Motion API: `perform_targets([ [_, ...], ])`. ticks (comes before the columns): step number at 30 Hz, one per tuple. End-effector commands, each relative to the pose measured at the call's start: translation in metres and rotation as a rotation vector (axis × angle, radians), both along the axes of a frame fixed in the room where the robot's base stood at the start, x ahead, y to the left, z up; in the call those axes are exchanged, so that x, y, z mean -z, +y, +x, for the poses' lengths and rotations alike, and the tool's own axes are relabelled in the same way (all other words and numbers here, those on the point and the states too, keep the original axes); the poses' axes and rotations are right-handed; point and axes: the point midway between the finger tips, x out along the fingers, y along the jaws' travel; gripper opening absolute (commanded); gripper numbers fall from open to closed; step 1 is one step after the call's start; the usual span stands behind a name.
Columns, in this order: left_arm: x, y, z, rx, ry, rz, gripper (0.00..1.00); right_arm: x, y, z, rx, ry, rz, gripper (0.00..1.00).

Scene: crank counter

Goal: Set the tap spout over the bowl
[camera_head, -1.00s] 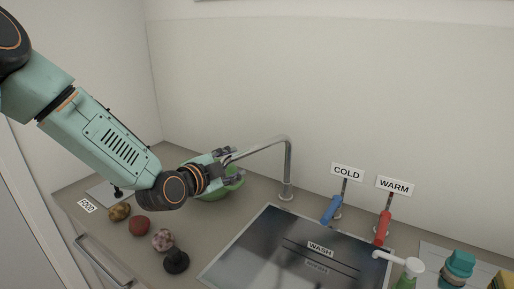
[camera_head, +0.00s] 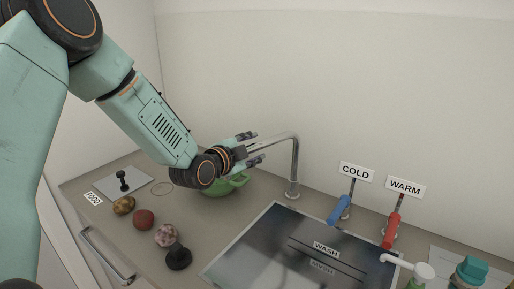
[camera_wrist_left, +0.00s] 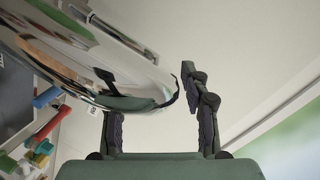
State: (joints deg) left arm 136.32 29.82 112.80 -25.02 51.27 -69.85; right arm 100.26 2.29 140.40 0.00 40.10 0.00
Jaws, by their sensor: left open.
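The chrome tap spout (camera_head: 272,143) rises from its base behind the sink and bends left, its free end reaching between my gripper's fingers. The green bowl (camera_head: 222,187) stands on the counter below and left of the spout's end, partly hidden by my gripper and wrist. My left gripper (camera_head: 256,148) is open, one finger on each side of the spout's end in the head view. In the left wrist view the shiny spout (camera_wrist_left: 120,68) looms large, its end between the fingers (camera_wrist_left: 158,112); whether they touch it I cannot tell. My right gripper is not in view.
The sink (camera_head: 290,248), marked WASH, lies right of the bowl. Blue COLD (camera_head: 339,209) and red WARM (camera_head: 392,229) handles stand behind it. Several food-like lumps, including a red one (camera_head: 143,219), and a black knob (camera_head: 178,257) lie at the front left.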

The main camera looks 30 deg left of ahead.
Motion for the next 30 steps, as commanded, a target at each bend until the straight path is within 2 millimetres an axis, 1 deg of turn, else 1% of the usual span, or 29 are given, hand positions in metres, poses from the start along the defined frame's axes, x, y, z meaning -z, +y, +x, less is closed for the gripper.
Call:
perform_targets([
  [1,0.002,-0.001,0.006,0.001,0.001,0.004,0.46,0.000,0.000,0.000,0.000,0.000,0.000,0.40],
  [3,0.003,-0.001,0.012,0.001,0.001,0.003,0.46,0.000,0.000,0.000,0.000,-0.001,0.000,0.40],
  [6,0.004,-0.002,0.017,0.001,0.002,0.001,0.46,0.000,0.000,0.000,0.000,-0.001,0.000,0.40],
  [15,0.004,-0.002,0.021,0.000,0.001,-0.001,0.46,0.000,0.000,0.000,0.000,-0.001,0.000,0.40],
  [17,0.004,-0.002,0.021,0.000,0.001,-0.001,0.42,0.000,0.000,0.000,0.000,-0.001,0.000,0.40],
  [30,0.004,-0.002,0.020,0.001,0.002,-0.001,0.04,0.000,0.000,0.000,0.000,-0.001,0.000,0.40],
])
